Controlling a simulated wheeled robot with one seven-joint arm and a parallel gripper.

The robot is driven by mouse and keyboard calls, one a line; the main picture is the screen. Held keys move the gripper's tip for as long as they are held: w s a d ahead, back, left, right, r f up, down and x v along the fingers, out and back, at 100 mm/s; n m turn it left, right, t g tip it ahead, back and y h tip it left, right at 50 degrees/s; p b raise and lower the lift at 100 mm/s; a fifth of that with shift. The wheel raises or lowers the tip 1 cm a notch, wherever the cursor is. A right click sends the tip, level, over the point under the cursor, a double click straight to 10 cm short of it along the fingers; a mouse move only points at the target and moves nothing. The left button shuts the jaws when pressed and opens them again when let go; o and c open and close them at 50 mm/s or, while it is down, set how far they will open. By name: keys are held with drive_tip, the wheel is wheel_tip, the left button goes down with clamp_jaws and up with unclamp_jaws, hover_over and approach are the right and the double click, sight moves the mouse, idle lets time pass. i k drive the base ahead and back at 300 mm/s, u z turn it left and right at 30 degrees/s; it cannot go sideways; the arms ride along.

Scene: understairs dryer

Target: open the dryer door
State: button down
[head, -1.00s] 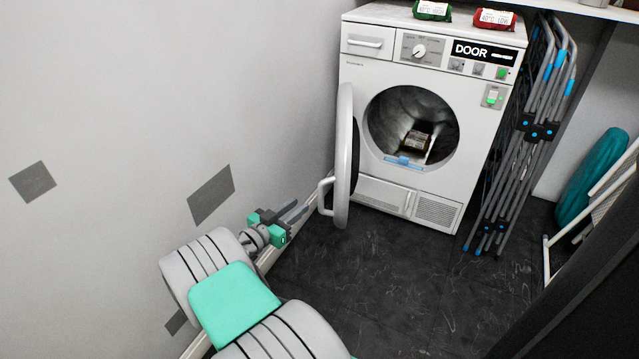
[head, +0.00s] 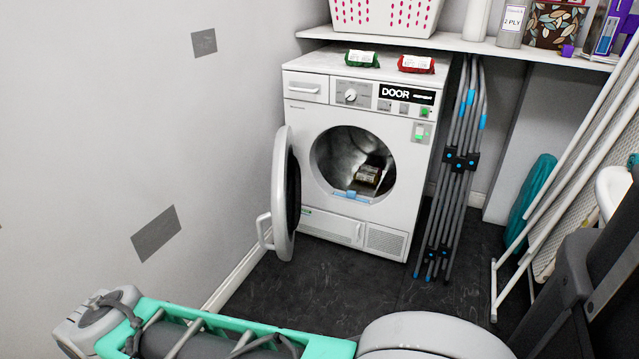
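The white dryer (head: 400,168) stands against the back wall. Its round door (head: 284,195) is swung wide open to the left, seen nearly edge-on, with its pale handle (head: 263,230) on the outer side facing the left wall. The round drum opening (head: 335,160) is uncovered, and a small brown packet with a label (head: 369,174) lies inside. My arm crosses the bottom of the head view, well in front of the door and apart from it. My gripper does not show.
A green packet (head: 362,58) and a red packet (head: 416,64) lie on the dryer top. A folded drying rack (head: 455,170) stands close at its right. The left wall (head: 120,110) is near the door. Dark floor (head: 340,275) in front is clear.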

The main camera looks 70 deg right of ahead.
sight(283, 191)
drive_tip(key=z, duration=1.1)
drive_tip(key=i, duration=0.8)
drive_tip(key=z, duration=0.2)
